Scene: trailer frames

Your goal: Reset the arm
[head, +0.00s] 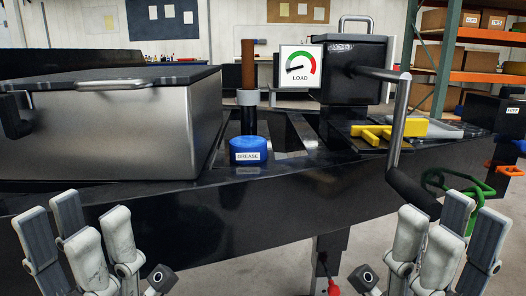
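My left gripper (92,232) is at the lower left, in front of the dark trailer frame (270,205). Its fingers stand apart, with nothing between them. My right gripper (440,238) is at the lower right, also with its fingers spread and empty, below the black handle (412,192) of a bent metal crank (398,115). Both grippers point upward and appear clear of the frame. The arms behind the grippers are mostly out of view.
A metal box (110,125) with a black lid covers the left of the frame. A blue grease tub (248,150), a load gauge (300,66), a black winch box (352,70) and yellow chocks (385,132) stand to its right. Orange shelving (480,77) is behind at right.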

